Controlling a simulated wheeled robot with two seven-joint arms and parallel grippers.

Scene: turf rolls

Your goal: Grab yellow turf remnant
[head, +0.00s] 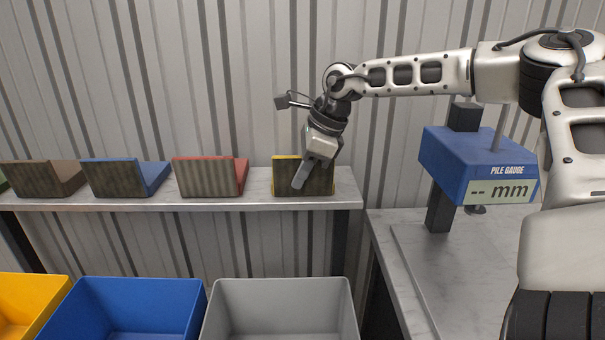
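The yellow turf remnant (318,183) stands at the right end of the shelf. Its dark brown striped backing faces me, and a thin yellow edge shows along its top and right side. My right gripper (299,180) points down and to the left, with its finger in front of the remnant and hiding part of it. I see it nearly side-on, so I cannot tell whether its fingers are apart or whether they touch the remnant. My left gripper is not in view.
Red (209,178), blue (125,178) and brown (45,178) remnants stand left along the shelf (230,204). Yellow (32,296), blue (135,290) and grey (280,292) bins are below. A blue pile gauge (468,163) stands on the right table (400,225). A corrugated wall is behind.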

